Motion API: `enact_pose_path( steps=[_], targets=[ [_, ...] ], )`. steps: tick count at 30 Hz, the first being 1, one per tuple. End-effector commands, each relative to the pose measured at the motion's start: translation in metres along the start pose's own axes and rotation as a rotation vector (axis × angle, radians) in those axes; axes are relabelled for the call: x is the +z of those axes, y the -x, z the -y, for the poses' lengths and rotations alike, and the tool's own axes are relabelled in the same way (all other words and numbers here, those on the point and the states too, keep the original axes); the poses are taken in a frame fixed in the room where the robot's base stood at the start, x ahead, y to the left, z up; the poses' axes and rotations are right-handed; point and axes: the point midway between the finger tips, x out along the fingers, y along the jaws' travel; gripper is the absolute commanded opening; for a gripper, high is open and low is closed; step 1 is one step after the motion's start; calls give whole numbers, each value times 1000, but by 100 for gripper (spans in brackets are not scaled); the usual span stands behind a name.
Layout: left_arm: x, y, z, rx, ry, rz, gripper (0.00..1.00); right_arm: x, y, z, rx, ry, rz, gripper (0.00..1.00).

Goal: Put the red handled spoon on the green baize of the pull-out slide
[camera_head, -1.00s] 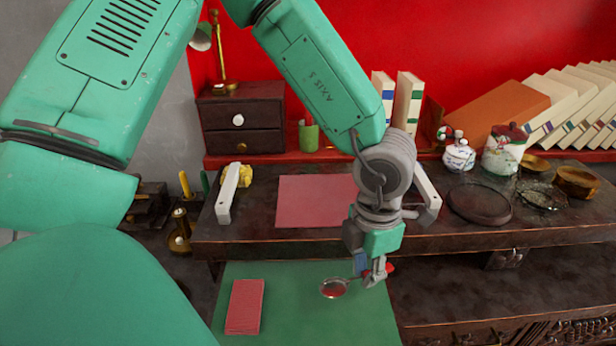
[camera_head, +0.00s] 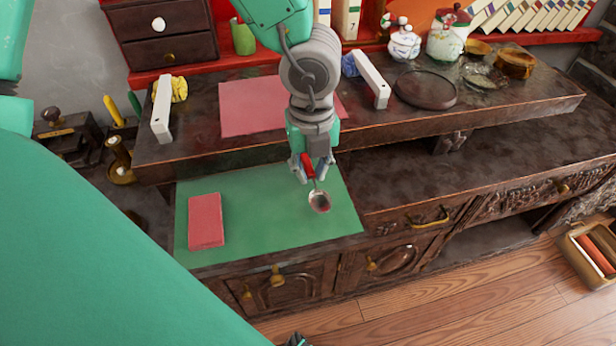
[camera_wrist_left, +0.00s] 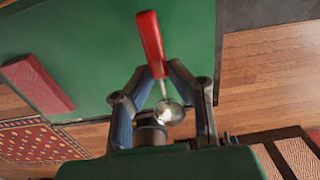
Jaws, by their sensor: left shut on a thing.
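The spoon has a red handle (camera_head: 308,164) and a round metal bowl (camera_head: 319,201). My left gripper (camera_head: 311,174) is shut on the spoon near where the handle meets the metal neck. In the left wrist view the red handle (camera_wrist_left: 150,42) sticks out past the fingertips (camera_wrist_left: 158,72), and the bowl (camera_wrist_left: 168,112) lies between the fingers. The spoon is over the right part of the green baize (camera_head: 265,225) of the pull-out slide. Whether it touches the baize is hard to tell.
A red book-like block (camera_head: 206,222) lies on the left of the baize. Behind is a raised dark shelf with a pink sheet (camera_head: 250,105), white bars (camera_head: 372,80) and a dark round tray (camera_head: 426,89). The middle of the baize is clear.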

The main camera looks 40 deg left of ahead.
Motion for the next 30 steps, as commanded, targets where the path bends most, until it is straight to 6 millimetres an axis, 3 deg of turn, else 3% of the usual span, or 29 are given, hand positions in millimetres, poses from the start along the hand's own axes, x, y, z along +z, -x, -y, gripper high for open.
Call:
enact_pose_path(
  steps=[12,23,24,25,30],
  targets=[
    [-3,-46,2,5,-5,6,0,1,-18,0,1,-1,0,40],
    [0,-50,0,-2,-4,1,0,1,-19,0,0,0,0,40],
    [-1,-49,0,-2,-4,2,29,1,-18,0,0,0,0,40],
    [-1,-49,1,-1,-4,3,36,1,-18,0,0,0,0,40],
    [-3,-48,3,1,-4,5,36,1,-18,0,0,0,0,40]
  ],
)
